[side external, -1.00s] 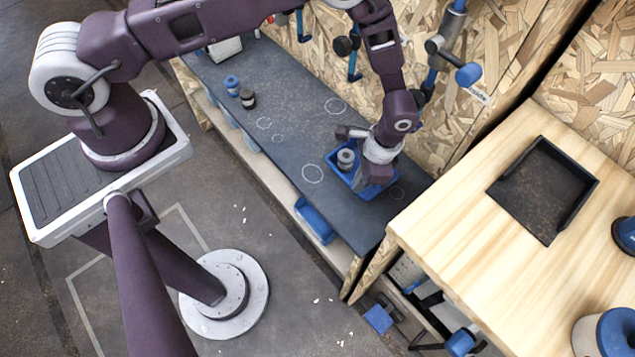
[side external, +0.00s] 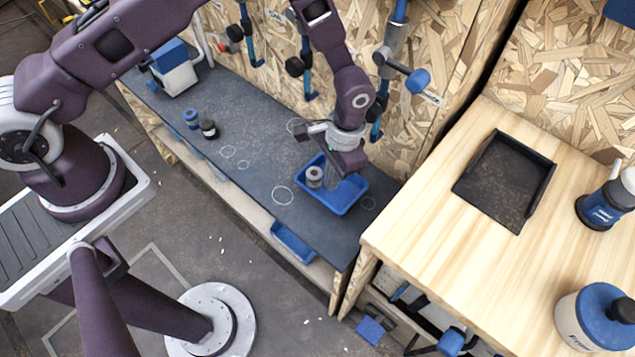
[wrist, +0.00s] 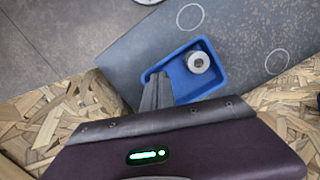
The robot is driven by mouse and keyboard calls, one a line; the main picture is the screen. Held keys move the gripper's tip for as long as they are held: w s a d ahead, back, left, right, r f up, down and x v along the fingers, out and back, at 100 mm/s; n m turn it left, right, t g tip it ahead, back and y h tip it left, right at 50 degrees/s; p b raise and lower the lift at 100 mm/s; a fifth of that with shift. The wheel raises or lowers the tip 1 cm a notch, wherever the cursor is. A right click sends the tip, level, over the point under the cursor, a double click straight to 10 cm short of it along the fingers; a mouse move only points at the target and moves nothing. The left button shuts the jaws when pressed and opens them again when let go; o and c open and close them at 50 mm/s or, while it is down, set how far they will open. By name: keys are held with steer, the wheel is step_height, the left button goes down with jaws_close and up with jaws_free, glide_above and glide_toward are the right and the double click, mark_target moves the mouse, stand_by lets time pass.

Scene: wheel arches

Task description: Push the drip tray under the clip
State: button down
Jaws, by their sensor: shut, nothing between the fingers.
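The drip tray (side external: 347,207) is a shallow blue tray on the dark bench, with a grey cylinder (side external: 314,177) standing in its left part. In the wrist view the tray (wrist: 216,76) and the cylinder (wrist: 198,62) show past my fingers. My gripper (side external: 332,184) is shut and empty, pointing down at the tray from the wall side. In the wrist view the fingertips (wrist: 157,76) overlap the tray's left end; contact is unclear. Several blue clamp-like fittings (side external: 393,62) hang on the wall behind; I cannot tell which is the clip.
White circles (side external: 279,195) mark the bench, one on each side of the tray. Two small cylinders (side external: 208,128) and a white-and-blue box (side external: 174,68) stand toward its left end. A wooden table (side external: 430,225) with a black open tray (side external: 503,182) stands at right.

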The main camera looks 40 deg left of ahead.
mark_target(312, 171)
steer(key=s+a+n+t+h, duration=0.1)
steer(key=s+a+n, duration=0.3)
steer(key=n, duration=0.7)
steer(key=s+a+r+n+t, duration=0.1)
steer(key=a+n, duration=0.5)
steer(key=n, duration=0.5)
steer(key=s+a+n+t+h, duration=0.1)
steer(key=s+a+n+t, duration=0.3)
steer(key=n, duration=0.7)
steer(key=f, duration=0.2)
steer(key=w+f+g, duration=0.1)
steer(key=f, duration=0.2)
steer(key=w+f+g, duration=0.1)
steer(key=f, duration=0.2)
steer(key=shift+w+f, duration=0.2)
steer(key=shift+w, duration=0.05)
steer(key=w+d, duration=0.2)
steer(key=shift+w+f, duration=0.4)
steer(key=shift+w+d, duration=0.25)
steer(key=shift+w, duration=0.1)
steer(key=w+d, duration=0.2)
steer(key=w, duration=0.1)
steer(key=w+d, duration=0.2)
steer(key=shift+w, duration=0.25)
